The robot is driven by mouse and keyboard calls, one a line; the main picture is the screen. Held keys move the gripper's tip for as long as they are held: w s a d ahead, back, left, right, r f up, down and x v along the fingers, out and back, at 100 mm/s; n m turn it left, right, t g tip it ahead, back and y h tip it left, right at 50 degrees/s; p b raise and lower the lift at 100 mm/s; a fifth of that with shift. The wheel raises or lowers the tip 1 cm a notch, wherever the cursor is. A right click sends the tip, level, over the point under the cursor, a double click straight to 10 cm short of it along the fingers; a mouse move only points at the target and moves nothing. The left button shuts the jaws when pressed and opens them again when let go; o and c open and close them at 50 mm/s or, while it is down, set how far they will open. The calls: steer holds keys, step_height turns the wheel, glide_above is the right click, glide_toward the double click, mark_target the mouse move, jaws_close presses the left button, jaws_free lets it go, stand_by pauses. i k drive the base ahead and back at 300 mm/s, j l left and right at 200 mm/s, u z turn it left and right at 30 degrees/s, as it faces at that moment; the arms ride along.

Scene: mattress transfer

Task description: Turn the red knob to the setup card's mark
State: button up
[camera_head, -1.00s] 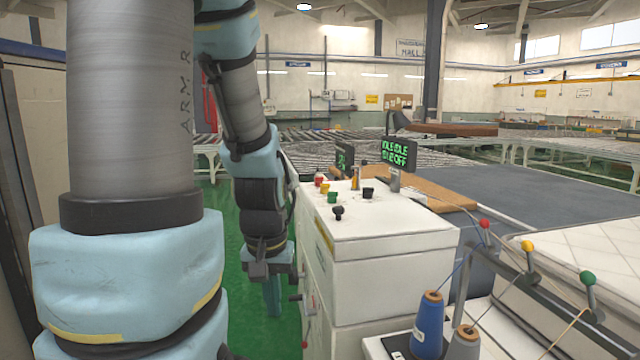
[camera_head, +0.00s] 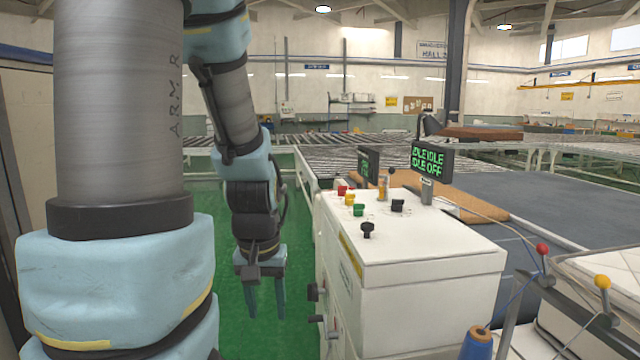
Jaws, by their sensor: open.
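A small red knob (camera_head: 342,191) stands on the top of the white cabinet (camera_head: 420,235), at its far left corner. Beside it are a yellow knob (camera_head: 349,199), a green knob (camera_head: 359,210) and black knobs (camera_head: 367,229). My gripper (camera_head: 264,312) hangs left of the cabinet, pointing down over the green floor. It is open and empty, lower than the cabinet top and apart from it. I cannot make out a setup card or the red knob's mark.
A display (camera_head: 432,161) with green text including "IDLE" and "OFF" stands on the cabinet, with another screen (camera_head: 368,165) to its left. Handles stick out of the cabinet's left side near my gripper. Roller conveyors (camera_head: 330,143) lie behind. Thread spools stand at front right.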

mark_target(341, 191)
steer(key=i+u, duration=0.4)
steer(key=i, duration=1.5)
steer(key=i+z, duration=0.2)
steer(key=i, duration=0.15)
steer(key=i+j+z, duration=0.15)
steer(key=i, duration=0.2)
